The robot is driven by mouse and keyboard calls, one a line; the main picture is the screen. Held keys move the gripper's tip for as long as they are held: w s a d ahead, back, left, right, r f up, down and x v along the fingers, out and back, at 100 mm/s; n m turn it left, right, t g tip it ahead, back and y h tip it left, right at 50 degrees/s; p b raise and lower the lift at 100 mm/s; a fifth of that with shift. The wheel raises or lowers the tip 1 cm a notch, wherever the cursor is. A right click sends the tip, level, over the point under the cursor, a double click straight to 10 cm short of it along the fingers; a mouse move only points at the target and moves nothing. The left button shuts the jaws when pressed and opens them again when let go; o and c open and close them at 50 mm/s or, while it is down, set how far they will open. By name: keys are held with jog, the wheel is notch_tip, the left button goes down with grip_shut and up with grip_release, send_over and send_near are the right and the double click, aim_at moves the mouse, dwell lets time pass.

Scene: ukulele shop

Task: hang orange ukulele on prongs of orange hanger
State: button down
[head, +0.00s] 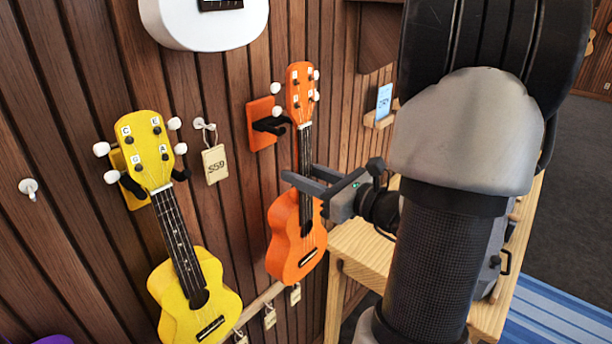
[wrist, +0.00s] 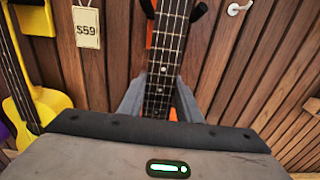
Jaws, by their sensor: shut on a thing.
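The orange ukulele (head: 290,245) hangs upright in my gripper (head: 303,174), which is shut on its neck just above the body. The neck (wrist: 167,60) runs up between the two fingers in the wrist view. The orange hanger (head: 259,136) is a plate on the wall with black prongs (head: 271,124). In the head view the ukulele's headstock is just right of the prongs, with its lower end near their height. In the wrist view a prong tip (wrist: 198,12) shows on each side of the neck. I cannot tell whether the headstock touches or rests on them.
A yellow ukulele (head: 195,290) hangs on a yellow hanger to the left, with a $59 tag (head: 215,163) between. A white ukulele (head: 205,22) is above. A wooden table (head: 362,262) stands right of the orange body. Small tags (head: 270,317) hang from a rail below.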

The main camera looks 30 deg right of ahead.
aim_at(289, 192)
jog(key=shift+x, duration=2.25)
jog(key=shift+r, duration=0.1)
jog(key=shift+f+b, duration=1.1)
jog(key=shift+b, duration=0.15)
jog(key=c, duration=1.2)
grip_release()
jog(key=shift+s, duration=0.1)
jog(key=shift+v, duration=1)
